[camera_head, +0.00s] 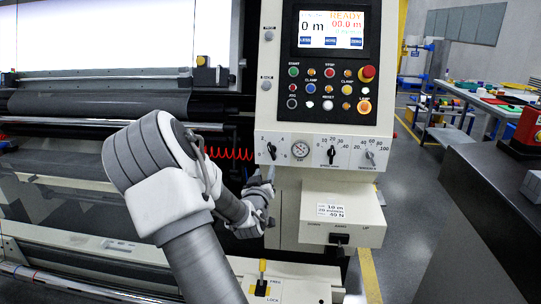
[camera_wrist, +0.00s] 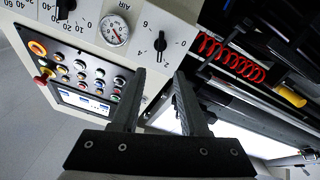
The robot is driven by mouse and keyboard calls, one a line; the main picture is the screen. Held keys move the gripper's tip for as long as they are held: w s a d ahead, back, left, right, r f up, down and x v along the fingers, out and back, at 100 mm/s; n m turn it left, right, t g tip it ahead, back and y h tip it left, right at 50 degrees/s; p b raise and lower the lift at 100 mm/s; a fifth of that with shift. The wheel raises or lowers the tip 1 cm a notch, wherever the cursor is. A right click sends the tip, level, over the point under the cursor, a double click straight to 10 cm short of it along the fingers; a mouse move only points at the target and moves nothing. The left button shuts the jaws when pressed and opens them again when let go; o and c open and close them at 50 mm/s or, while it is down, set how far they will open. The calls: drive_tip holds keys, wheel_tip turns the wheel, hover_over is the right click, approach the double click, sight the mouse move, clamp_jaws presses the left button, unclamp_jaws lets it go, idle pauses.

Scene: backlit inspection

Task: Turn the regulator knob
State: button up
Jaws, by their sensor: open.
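The regulator knob is a black pointer knob (camera_head: 271,150) at the left end of the white dial strip, left of the round air gauge (camera_head: 299,149). In the wrist view the knob (camera_wrist: 160,42) shows on its 0-to-6 scale, just beyond the fingertips, with the gauge (camera_wrist: 115,33) to its left. My gripper (camera_wrist: 160,74) is open, its two dark fingers apart with nothing between them. The knob lies ahead of the gap, not touched as far as I can see. In the head view my gripper (camera_head: 266,186) is below the dial strip, partly hidden by my arm.
A button panel with a screen (camera_head: 331,29) is above. A red coiled hose (camera_head: 230,154) hangs beside the console. A lower box (camera_head: 342,212) juts out beneath.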

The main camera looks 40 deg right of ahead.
sight(271, 153)
drive_tip(key=x, duration=1.4)
drive_tip(key=shift+d+f+b, duration=0.1)
drive_tip(key=shift+b, duration=0.2)
clamp_jaws()
